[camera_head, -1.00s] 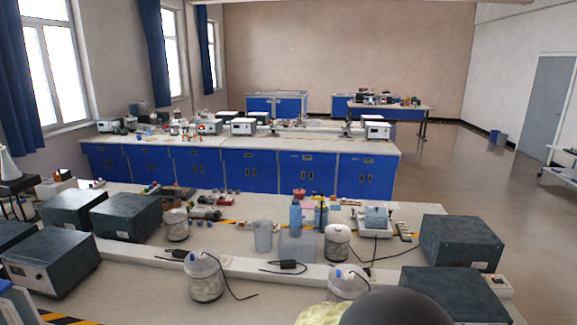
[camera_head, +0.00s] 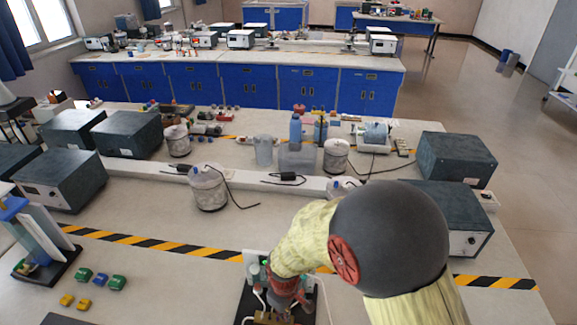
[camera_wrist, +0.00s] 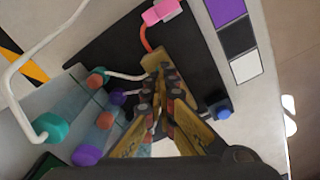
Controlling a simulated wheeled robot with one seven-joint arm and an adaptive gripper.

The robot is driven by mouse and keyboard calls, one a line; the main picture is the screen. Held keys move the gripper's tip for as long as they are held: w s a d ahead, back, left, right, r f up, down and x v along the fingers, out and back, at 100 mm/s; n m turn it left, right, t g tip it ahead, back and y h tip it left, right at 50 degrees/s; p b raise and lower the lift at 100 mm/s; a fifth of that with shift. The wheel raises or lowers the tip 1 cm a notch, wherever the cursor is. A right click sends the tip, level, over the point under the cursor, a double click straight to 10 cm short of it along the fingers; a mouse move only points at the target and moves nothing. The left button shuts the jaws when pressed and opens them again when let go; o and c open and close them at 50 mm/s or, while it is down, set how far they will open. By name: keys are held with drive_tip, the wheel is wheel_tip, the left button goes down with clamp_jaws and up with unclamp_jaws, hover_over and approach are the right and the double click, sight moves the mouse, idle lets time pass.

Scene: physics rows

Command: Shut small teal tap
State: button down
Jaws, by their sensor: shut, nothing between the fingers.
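In the wrist view a round teal knob (camera_wrist: 50,127) sits at the left, at the end of a white tube. A smaller teal-edged piece (camera_wrist: 97,78) shows nearer the middle; I cannot tell which one is the small teal tap. My gripper (camera_wrist: 160,72) is shut and empty. Its long fingers point over the dark base plate (camera_wrist: 110,45), right of both teal pieces and apart from them. In the head view my gripper (camera_head: 275,312) is over the apparatus at the bottom, and my arm hides much of it.
In the wrist view a purple knob (camera_wrist: 87,155), a pink piece (camera_wrist: 162,12) and a blue knob (camera_wrist: 223,112) surround the fingers. In the head view green and blue blocks (camera_head: 100,278) lie left on the bench. Bench between is clear.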

drive_tip(key=shift+m, duration=0.6)
drive_tip(key=shift+m, duration=1.2)
drive_tip(key=m, duration=0.4)
drive_tip(key=shift+p, duration=0.4)
drive_tip(key=shift+m, duration=0.3)
drive_tip(key=m, duration=0.3)
drive_tip(key=shift+m, duration=0.4)
drive_tip(key=m, duration=0.3)
drive_tip(key=shift+p, duration=0.35)
drive_tip(key=c, duration=2.4)
unclamp_jaws()
